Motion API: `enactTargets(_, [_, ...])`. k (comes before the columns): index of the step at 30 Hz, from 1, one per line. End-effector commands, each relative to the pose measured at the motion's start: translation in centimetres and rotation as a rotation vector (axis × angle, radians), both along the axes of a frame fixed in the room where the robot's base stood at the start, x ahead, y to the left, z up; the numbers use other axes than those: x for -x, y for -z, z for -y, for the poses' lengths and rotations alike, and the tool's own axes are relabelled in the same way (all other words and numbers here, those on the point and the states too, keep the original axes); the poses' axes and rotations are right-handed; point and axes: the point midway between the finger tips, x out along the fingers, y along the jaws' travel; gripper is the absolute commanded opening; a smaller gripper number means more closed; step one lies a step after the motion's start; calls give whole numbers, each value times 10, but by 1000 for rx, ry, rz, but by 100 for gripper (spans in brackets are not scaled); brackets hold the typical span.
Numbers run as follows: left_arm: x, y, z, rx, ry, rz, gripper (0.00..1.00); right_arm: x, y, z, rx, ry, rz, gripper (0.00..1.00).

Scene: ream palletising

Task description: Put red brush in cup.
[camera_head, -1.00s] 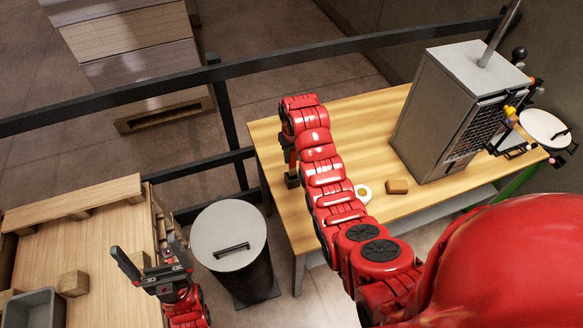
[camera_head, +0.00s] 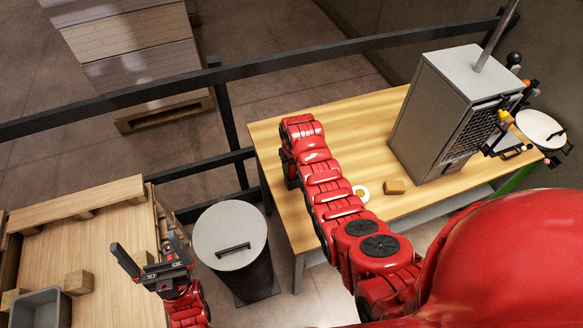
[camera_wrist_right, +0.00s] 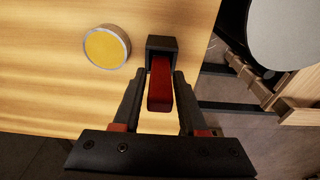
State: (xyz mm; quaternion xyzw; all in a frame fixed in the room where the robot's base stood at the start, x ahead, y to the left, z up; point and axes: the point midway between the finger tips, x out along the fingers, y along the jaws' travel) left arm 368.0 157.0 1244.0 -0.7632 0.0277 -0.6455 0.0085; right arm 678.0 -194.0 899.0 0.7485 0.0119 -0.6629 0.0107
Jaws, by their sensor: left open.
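The red brush (camera_wrist_right: 160,85) shows in the right wrist view as a red bar with a black block at its far end. In the head view my right arm hides the brush and most of this gripper. A round thing with a yellow top and pale rim (camera_wrist_right: 107,47) is beside the brush on the wooden table; I cannot tell whether it is the cup. My left gripper (camera_head: 148,254) is open and empty over the pallet at left.
The wooden table (camera_head: 360,125) holds a grey machine (camera_head: 445,115), a white ring (camera_head: 361,193) and a small brown block (camera_head: 394,187). A lidded bin (camera_head: 230,236) stands left of it. A black rail (camera_head: 330,52) runs behind. The back middle of the table is clear.

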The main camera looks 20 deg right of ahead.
Motion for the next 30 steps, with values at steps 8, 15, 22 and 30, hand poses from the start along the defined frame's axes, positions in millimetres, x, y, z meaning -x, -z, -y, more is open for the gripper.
enactTargets(8, [0, 0, 0, 0, 0, 0, 100, 0, -1, 0, 0, 0, 1, 59])
enactTargets(15, [0, 0, 0, 0, 0, 0, 100, -2, -6, 0, 0, 0, 6, 59])
enactTargets(22, [0, 12, 0, 0, 0, 0, 100, 2, -29, 0, 0, 0, 6, 59])
enactTargets(30, [0, 24, 0, 0, 0, 0, 100, 8, -85, 1, 0, 0, 8, 59])
